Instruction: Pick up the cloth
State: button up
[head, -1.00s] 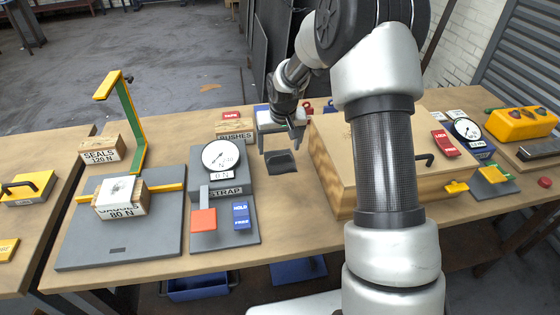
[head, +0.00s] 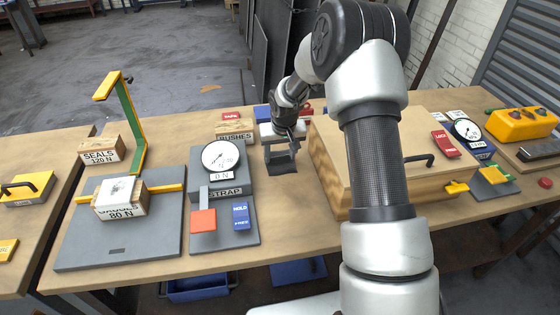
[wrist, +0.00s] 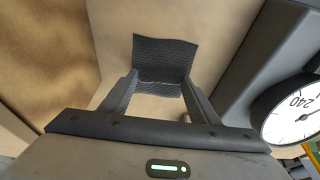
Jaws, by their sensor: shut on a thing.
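The cloth (head: 282,166) is a dark grey, textured square on the table, between the strap gauge unit and the large wooden box. In the wrist view the cloth (wrist: 165,55) lies beyond the fingers, with its near part folded up between them. My gripper (head: 283,150) is low over the cloth, pointing down. In the wrist view my gripper (wrist: 160,88) is shut on the near part of the cloth. The far part of the cloth appears to rest on the table.
The strap gauge unit (head: 222,190) stands close on the left. The wooden box (head: 335,170) stands close on the right. A bushes block (head: 235,131) lies behind on the left. Bare table (head: 285,215) is free in front of the cloth.

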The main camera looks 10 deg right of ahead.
aim_at(280, 158)
notch_tip(280, 158, up, 10)
jog(key=shift+p, duration=0.35)
jog(key=o, duration=0.3)
jog(key=shift+c, duration=1)
jog(key=shift+a, duration=0.1)
